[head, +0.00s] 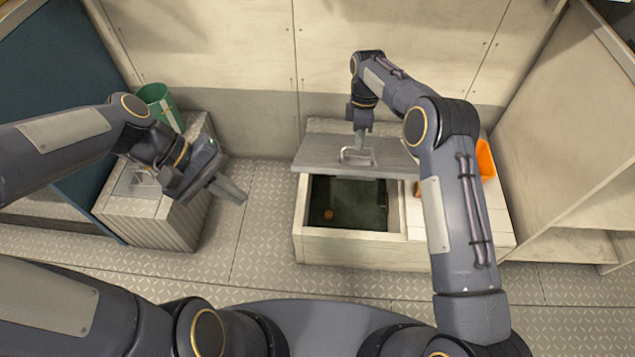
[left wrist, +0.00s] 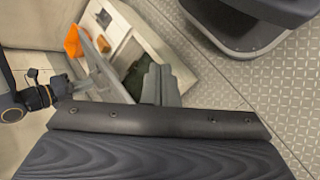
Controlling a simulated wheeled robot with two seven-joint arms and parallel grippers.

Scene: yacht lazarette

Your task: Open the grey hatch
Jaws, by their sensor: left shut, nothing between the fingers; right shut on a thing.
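The grey hatch (head: 318,152) is a flat lid with a metal handle (head: 357,156) on its face. It stands partly raised at the back of a pale box (head: 345,249), whose dark opening (head: 348,195) shows in front of it. My right gripper (head: 361,144) is shut on the handle at the lid's middle. My left gripper (head: 234,194) is shut and empty, in the air left of the box and apart from it. In the left wrist view its shut fingers (left wrist: 161,85) show, with the raised hatch (left wrist: 107,73) beyond them.
A small orange round thing (head: 328,214) lies inside the opening. An orange container (head: 485,160) stands on the box's right part. A grey ribbed cabinet (head: 160,222) with a green bin (head: 160,105) is at the left. Open shelving (head: 575,150) is at the right.

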